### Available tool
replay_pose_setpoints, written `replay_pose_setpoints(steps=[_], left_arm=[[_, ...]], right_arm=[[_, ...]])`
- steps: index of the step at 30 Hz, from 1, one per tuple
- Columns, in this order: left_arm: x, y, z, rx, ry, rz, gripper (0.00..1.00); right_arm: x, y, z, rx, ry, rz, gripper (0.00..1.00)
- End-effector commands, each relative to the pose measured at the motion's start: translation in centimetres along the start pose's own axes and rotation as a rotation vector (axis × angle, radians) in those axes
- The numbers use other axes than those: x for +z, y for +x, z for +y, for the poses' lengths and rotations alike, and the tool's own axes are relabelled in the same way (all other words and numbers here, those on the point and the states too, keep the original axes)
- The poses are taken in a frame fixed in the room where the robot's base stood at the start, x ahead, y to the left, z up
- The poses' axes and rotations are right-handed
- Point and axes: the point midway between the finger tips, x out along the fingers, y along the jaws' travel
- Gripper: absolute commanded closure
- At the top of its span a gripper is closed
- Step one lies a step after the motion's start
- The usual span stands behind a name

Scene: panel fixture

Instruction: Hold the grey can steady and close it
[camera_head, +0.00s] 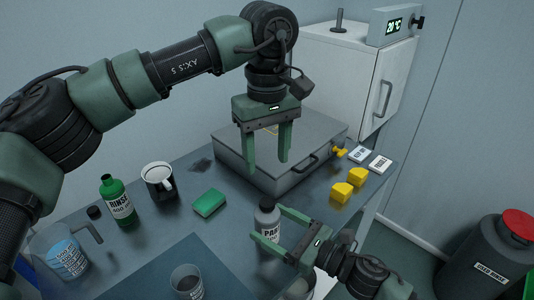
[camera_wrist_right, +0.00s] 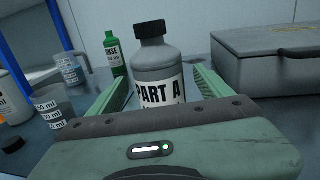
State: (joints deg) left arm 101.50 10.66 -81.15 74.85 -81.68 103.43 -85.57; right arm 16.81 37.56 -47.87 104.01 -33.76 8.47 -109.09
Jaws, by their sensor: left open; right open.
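A grey bottle labelled PART A (camera_head: 266,219) stands upright on the bench; it is the nearest match to a grey can. In the right wrist view the bottle (camera_wrist_right: 155,68) has a black cap on its neck; how tight cannot be told. My right gripper (camera_head: 268,222) is open, with its fingers on either side of the bottle and gaps showing. My left gripper (camera_head: 267,164) is open and empty, pointing down in front of the grey case, higher than the bottle. A loose black cap (camera_head: 94,212) lies beside the green RINSE bottle (camera_head: 117,200).
A grey case (camera_head: 230,158) fills the back of the bench. A green sponge (camera_head: 209,203), a mug (camera_head: 159,180), a jug (camera_head: 66,250) and a beaker (camera_head: 187,282) stand to the left. Yellow pieces (camera_head: 342,192) lie right. A dark USED RINSE drum (camera_head: 490,262) with a red lid stands on the floor.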

Motion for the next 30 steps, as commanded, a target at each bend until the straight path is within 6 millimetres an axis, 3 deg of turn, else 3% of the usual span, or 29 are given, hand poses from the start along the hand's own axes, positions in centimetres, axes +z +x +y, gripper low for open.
replay_pose_setpoints(steps=[6,12,24,30], left_arm=[[0.0,1.4,0.0,0.0,0.0,0.0,0.46],[0.0,1.9,0.0,0.0,0.0,0.0,0.46],[0.0,1.6,0.0,0.0,0.0,0.0,0.46],[0.0,-1.7,0.0,0.0,0.0,0.0,0.46]], right_arm=[[-0.4,-4.0,0.1,0.001,-0.001,0.003,0.2],[-0.2,-6.0,0.0,0.001,0.0,0.001,0.2],[0.2,-6.2,0.0,0.002,0.0,0.0,0.2],[3.5,-6.2,0.0,0.001,-0.001,0.0,0.2]])
